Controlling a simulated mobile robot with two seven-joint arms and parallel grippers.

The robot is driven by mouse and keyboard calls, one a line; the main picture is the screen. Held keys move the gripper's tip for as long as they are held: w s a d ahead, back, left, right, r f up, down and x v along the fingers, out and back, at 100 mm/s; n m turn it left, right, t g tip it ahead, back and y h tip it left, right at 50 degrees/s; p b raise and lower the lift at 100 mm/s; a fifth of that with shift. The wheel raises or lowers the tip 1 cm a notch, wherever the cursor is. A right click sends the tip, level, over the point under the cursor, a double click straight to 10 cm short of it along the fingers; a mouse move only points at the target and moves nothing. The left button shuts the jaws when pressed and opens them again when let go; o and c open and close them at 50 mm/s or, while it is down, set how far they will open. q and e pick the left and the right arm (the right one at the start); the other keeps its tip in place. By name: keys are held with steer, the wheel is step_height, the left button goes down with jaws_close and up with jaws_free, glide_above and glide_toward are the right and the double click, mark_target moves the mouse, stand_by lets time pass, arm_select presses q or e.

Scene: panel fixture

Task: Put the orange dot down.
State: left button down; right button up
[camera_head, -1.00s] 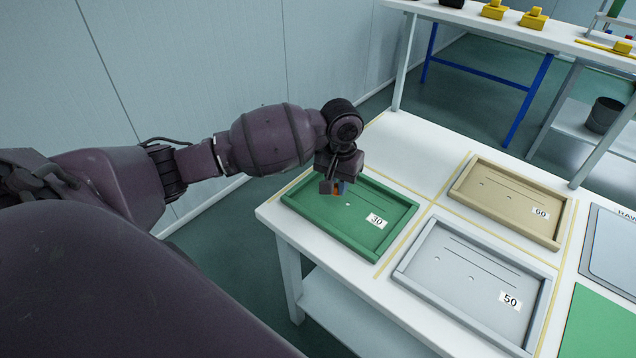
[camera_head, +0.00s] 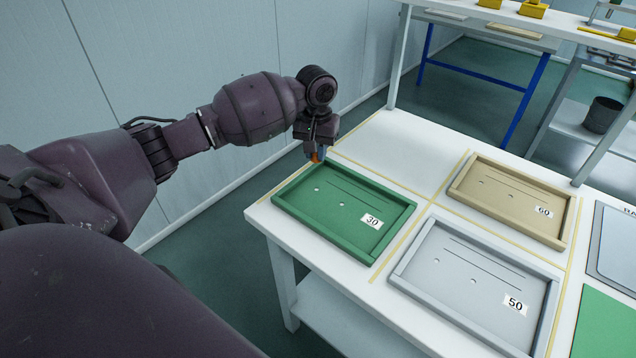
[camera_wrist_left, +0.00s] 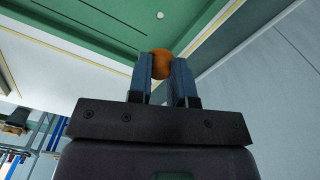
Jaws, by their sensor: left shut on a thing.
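The orange dot (camera_wrist_left: 161,64) is a small round orange piece, pinched between the two blue-grey fingertips of my left gripper (camera_wrist_left: 166,80) in the left wrist view. In the head view my left gripper (camera_head: 316,153) hangs above the far left corner of the green tray, with the orange dot (camera_head: 316,157) just showing at its tips. One white spot (camera_wrist_left: 160,15) also shows in the left wrist view. My right gripper is out of view.
A grey tray (camera_head: 422,293) marked 50 and a tan tray (camera_head: 497,217) marked 60 lie to the right on the white table (camera_head: 400,140). Yellow lines divide the tabletop. A wall (camera_head: 180,60) stands behind. The table area behind the green tray is bare.

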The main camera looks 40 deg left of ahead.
arm_select(q)
glide_above(316, 189)
step_height(316, 189, down, 5)
steer(key=shift+r+b, duration=0.15)
steer(key=shift+b, duration=0.2)
step_height(316, 189, down, 6)
steer(key=shift+r+b, duration=0.25)
steer(key=shift+b, duration=0.4)
steer(key=shift+r, duration=0.1)
steer(key=c, duration=1)
jaws_free()
